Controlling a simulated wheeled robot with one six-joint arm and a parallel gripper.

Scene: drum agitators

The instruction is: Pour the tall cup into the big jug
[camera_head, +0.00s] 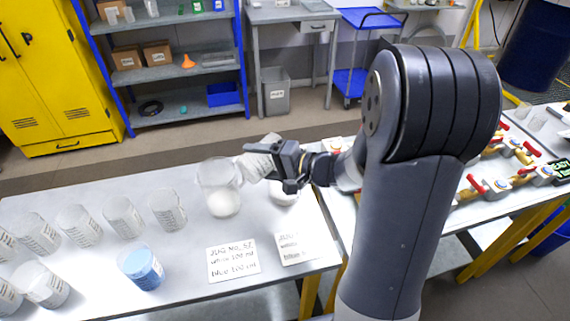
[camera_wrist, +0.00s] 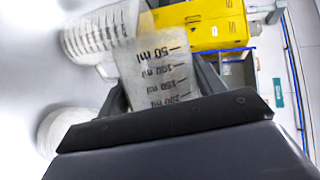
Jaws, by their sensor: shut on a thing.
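My gripper (camera_head: 272,163) is shut on a clear, graduated tall cup (camera_head: 256,160) and holds it above the table, tilted left toward the big jug. The cup also shows in the wrist view (camera_wrist: 158,72), with its ml marks upside down. The big jug (camera_head: 220,181) stands upright on the white table, with white contents in its lower part. In the wrist view, a graduated clear vessel (camera_wrist: 100,30) at upper left looks like this jug. The cup's mouth is near the jug's rim; I cannot tell whether they touch or whether anything flows.
Several clear cups (camera_head: 124,217) stand at left, and a cup with blue contents (camera_head: 141,267) stands at front. Another white vessel (camera_head: 284,192) is below my gripper, partly hidden. Two written cards (camera_head: 233,261) lie on the table's front. Valves and pipes (camera_head: 492,185) are at right.

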